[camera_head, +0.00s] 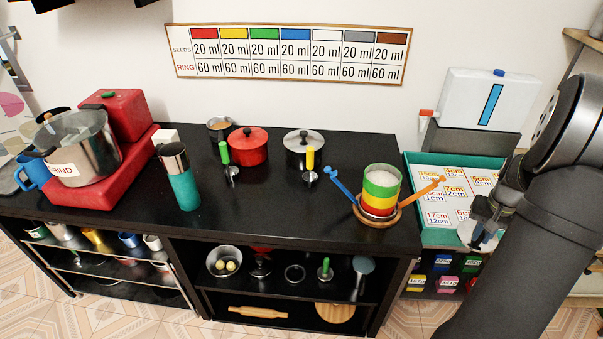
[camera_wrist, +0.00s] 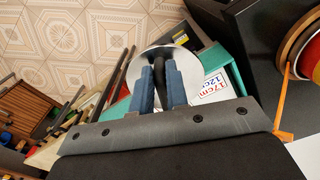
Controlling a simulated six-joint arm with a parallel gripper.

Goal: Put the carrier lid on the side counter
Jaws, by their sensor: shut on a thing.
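My gripper (camera_head: 490,222) is on the right in the head view, over the near right part of the green-rimmed tray. In the wrist view my gripper (camera_wrist: 163,82) has its blue fingers closed around the dark knob of a round silver lid, which I take as the carrier lid (camera_wrist: 188,40). In the head view the carrier lid (camera_head: 470,236) shows as a pale disc under the fingers, partly hidden by them. It seems to be above the tray's near edge; I cannot tell if it touches. Which surface is the side counter is not clear.
The green tray (camera_head: 430,236) holds cards with numbers. Coloured boxes (camera_head: 443,263) sit below it. To its left, the black counter (camera_head: 280,205) bears a striped cup (camera_head: 381,190) in a wooden ring, pots and a red machine (camera_head: 125,115). A white container (camera_head: 490,98) stands behind the tray.

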